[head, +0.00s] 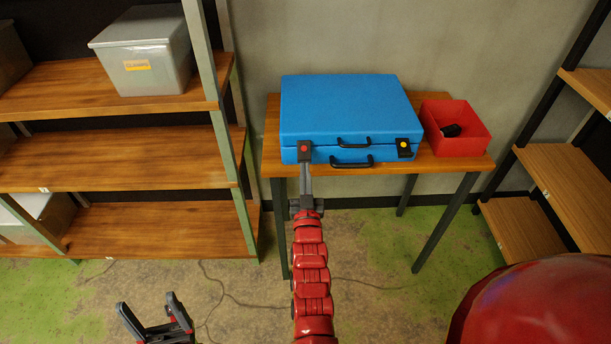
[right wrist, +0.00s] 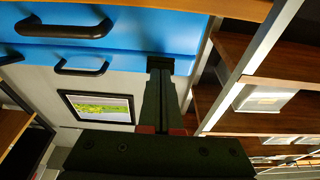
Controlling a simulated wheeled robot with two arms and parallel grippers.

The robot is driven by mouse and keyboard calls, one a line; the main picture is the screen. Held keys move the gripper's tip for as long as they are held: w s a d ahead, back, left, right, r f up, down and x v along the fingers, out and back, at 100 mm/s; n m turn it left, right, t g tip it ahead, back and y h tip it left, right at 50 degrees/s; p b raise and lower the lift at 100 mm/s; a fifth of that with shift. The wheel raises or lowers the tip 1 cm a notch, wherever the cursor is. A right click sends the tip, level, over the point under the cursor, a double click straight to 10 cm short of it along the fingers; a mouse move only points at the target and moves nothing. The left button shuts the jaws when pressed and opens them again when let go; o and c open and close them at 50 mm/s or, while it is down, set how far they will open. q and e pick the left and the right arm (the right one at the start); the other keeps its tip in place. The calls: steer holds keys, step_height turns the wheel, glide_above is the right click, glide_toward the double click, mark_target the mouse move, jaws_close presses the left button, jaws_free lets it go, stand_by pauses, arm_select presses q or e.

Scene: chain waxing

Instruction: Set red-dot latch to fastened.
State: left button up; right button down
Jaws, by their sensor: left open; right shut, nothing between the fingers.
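The blue case (head: 345,105) lies closed on a small wooden table. The red-dot latch (head: 304,147) is a black piece at the left end of its front; I cannot tell whether it is fastened. It also shows as a dark block in the right wrist view (right wrist: 184,66). My right gripper (head: 305,168) is shut and empty, its fingertips right at the lower part of the latch; whether they touch it is unclear. Its fingers show in the right wrist view (right wrist: 160,74). My left gripper (head: 150,312) is open and empty, low at the lower left, away from the case.
The yellow-dot latch (head: 404,147) is at the right end of the case front, with black handles (head: 351,162) between the latches. A red bin (head: 468,122) with a dark item stands right of the case on the table (head: 440,168). Shelves (head: 110,155) flank both sides.

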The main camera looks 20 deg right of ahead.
steer(key=f+t+b, duration=0.1)
steer(key=b, duration=0.2)
steer(key=w+t+h+b, duration=0.1)
steer(key=t+b, duration=0.1)
steer(key=b, duration=0.2)
steer(key=w+f+t+b, duration=0.1)
steer(key=b, duration=0.3)
steer(key=shift+d+f, duration=0.35)
steer(key=shift+s, duration=0.1)
steer(key=v, duration=1.3)
steer(key=shift+a, duration=0.1)
